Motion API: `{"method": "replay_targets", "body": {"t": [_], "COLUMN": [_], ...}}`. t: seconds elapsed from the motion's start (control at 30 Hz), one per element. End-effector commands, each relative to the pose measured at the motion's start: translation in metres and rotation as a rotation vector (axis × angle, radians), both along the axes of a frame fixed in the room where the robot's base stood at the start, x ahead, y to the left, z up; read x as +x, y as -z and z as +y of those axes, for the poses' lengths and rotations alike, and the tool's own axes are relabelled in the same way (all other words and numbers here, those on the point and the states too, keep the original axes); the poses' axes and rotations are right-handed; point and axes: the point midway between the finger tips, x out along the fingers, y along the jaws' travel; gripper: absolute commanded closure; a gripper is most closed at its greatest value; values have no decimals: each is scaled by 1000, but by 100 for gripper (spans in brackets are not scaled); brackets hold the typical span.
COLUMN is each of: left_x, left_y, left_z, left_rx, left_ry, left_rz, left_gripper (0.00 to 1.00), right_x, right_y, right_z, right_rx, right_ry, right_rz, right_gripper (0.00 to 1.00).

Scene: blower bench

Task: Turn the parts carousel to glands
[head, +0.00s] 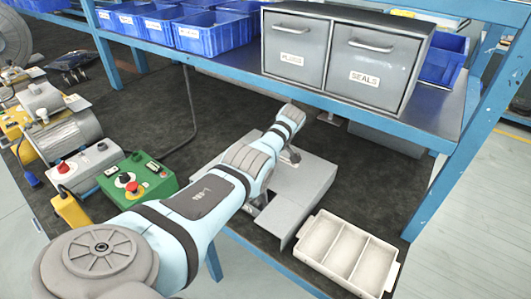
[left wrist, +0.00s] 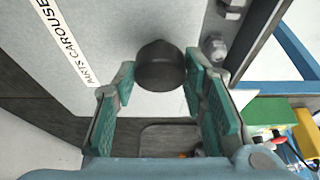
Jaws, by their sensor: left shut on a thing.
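The parts carousel is a grey metal box (head: 310,180) on the dark bench top, partly hidden by my left arm. In the left wrist view its pale panel (left wrist: 95,75) carries a label reading "PARTS CAROUSEL", cut off at the frame edge. A round black knob (left wrist: 160,60) stands out from this panel. My left gripper (left wrist: 160,86) has its teal pads on both sides of the knob and is shut on it. A recessed window (left wrist: 168,140) shows below, with a small orange-brown bit inside. No glands marking is readable. My right gripper is not in view.
A white three-compartment tray (head: 345,255) lies right of the carousel. A shelf above holds blue bins (head: 210,32) and grey drawers marked PLUGS (head: 292,60) and SEALS (head: 365,77). A green control box (head: 137,178) and a motor (head: 60,130) stand at left.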

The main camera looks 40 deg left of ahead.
Motion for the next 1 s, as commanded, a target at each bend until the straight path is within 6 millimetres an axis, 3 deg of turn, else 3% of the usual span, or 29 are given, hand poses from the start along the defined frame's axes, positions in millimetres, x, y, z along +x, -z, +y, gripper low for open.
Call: {"method": "replay_targets", "body": {"t": [0.07,0.1,0.2,0.5,0.63,1.0], "left_x": [1,1,1,1,2,5], "left_y": [-1,-1,-1,-1,-10,-95], "left_z": [0,0,0,0,-4,-39], "left_rx": [1,1,1,0,1,0], "left_ry": [0,0,1,1,2,2], "left_rz": [-3,-3,-3,-2,-4,-5], "left_gripper": [100,58,42,41,41,41], "right_x": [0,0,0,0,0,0], "right_y": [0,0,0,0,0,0], "right_z": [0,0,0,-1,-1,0], "right_rx": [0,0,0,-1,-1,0], "right_ry": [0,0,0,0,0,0], "right_rz": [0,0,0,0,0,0], "right_gripper": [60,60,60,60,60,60]}}
